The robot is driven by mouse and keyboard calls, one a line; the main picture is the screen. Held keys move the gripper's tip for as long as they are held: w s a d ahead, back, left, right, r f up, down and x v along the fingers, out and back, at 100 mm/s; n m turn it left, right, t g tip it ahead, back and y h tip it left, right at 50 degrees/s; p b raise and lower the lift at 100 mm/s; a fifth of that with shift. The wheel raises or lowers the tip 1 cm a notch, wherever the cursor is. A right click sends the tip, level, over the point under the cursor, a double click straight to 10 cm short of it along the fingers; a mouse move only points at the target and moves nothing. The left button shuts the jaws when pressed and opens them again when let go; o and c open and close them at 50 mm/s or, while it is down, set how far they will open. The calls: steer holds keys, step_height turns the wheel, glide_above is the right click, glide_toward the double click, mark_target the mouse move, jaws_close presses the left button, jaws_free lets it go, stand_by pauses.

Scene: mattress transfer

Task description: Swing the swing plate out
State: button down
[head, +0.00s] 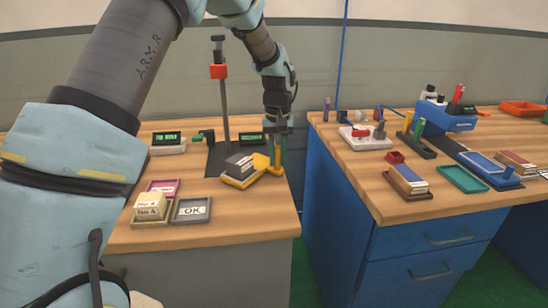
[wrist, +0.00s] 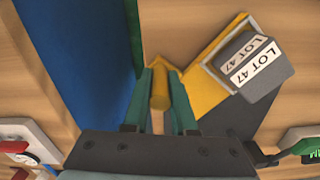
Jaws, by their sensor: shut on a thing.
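The yellow swing plate (head: 240,182) is at the right side of the left bench, by a grey stand. It also shows in the wrist view (wrist: 200,93). A dark grey block (head: 239,164) with two white "LOT 47" labels (wrist: 255,60) sits on it, tilted in the wrist picture. A yellow upright handle (wrist: 160,90) stands at the plate's end near the bench's right edge. My gripper (head: 278,160) points down over it, with green fingers (wrist: 162,80) on both sides of the handle, shut on it. The plate's pivot is not clearly visible.
A tall grey post (head: 224,110) with a red collar stands behind the plate. A gap separates this bench from the blue cabinet (head: 345,190).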

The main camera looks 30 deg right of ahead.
steer(key=shift+w+d+r+n+p, duration=0.1)
steer(key=shift+w+d+n+p, duration=0.15)
steer(key=shift+d+n, duration=0.4)
steer(key=shift+w+d+n+p, duration=0.1)
steer(key=shift+d+n+p, duration=0.2)
steer(key=shift+n, duration=0.55)
steer(key=shift+w+d+n+p, duration=0.3)
steer(key=shift+d+n, duration=0.2)
steer(key=shift+n, duration=0.3)
steer(key=shift+w+d+n+p, duration=0.15)
steer(key=shift+w+d+n, duration=0.15)
steer(key=shift+d+n, duration=0.35)
steer(key=shift+w+n, duration=0.1)
steer(key=shift+n, duration=0.25)
steer(key=c, duration=0.7)
jaws_free()
steer(key=shift+c, duration=0.2)
step_height(320, 180, up, 11)
steer(key=b, duration=0.1)
steer(key=shift+b, duration=0.3)
steer(key=shift+f, duration=0.2)
